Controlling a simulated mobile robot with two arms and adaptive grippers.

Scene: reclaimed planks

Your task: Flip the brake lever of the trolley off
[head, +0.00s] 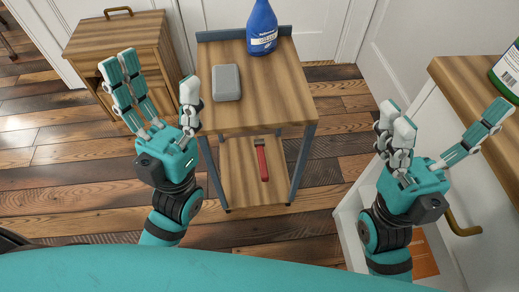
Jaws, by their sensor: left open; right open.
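The trolley (270,98) stands in the middle, with a wooden top, grey legs and a lower wooden shelf (238,185). I cannot make out a brake lever on it for certain. My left gripper (156,88) is open and empty, at the trolley's left side, with one finger near the top's left edge in the picture. My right gripper (446,122) is open and empty, well to the right of the trolley. The trolley's wheels are not clearly visible.
A grey box (226,82) and a blue bottle (262,28) stand on the trolley top. A wooden cabinet (115,35) is at the back left. A counter (465,85) with a green bottle (507,72) and an open drawer (352,238) are at the right. Plank floor is clear in front.

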